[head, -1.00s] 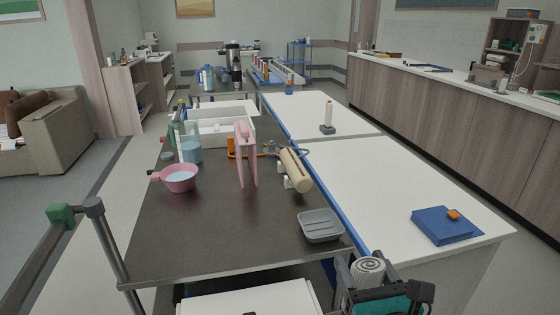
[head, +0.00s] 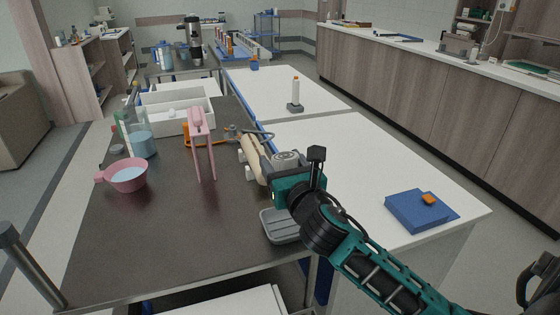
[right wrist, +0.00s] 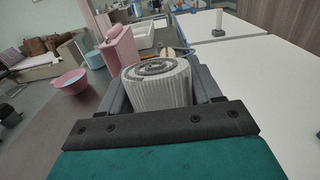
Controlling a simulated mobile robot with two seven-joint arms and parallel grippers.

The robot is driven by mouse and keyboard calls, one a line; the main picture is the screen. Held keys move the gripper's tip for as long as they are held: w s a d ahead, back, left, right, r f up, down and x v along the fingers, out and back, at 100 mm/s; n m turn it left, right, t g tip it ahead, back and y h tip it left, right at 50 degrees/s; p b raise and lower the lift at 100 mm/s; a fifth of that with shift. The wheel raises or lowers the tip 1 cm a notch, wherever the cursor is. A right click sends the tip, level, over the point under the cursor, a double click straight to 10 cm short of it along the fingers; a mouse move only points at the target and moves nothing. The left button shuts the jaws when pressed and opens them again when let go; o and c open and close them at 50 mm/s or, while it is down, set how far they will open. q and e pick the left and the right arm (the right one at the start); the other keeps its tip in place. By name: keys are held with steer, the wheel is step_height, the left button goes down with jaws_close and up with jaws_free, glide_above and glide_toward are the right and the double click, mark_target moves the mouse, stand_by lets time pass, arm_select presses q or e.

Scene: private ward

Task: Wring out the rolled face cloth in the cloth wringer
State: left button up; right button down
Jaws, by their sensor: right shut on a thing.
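The rolled face cloth (head: 286,158) is a pale grey-white ribbed roll. It stands upright in my right gripper (head: 284,172), which is shut on it; its spiral top shows in the right wrist view (right wrist: 157,80). The gripper is above the right side of the dark table, beside a cream roller (head: 253,160) and partly over a grey dish (head: 278,224). A pink upright two-legged frame (head: 200,140) stands left of the gripper, apart from it. I cannot tell for certain whether it is the cloth wringer. My left gripper is not in view.
A pink bowl of water (head: 128,178) and a blue container (head: 141,145) stand at the left. White bins (head: 165,122) are behind. A blue block (head: 420,211) lies on the white worktop (head: 350,160). The dark tabletop (head: 180,230) is clear in front.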

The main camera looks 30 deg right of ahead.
steer(key=shift+w+d+f, duration=0.1)
steer(key=shift+d+f, duration=0.05)
step_height(320, 180, down, 6)
steer(key=shift+r+b, duration=0.2)
steer(key=shift+b, duration=0.8)
steer(key=shift+f+b, duration=0.55)
steer(key=shift+b, duration=0.15)
steer(key=c, duration=0.7)
jaws_free()
jaws_close()
steer(key=shift+p, duration=0.35)
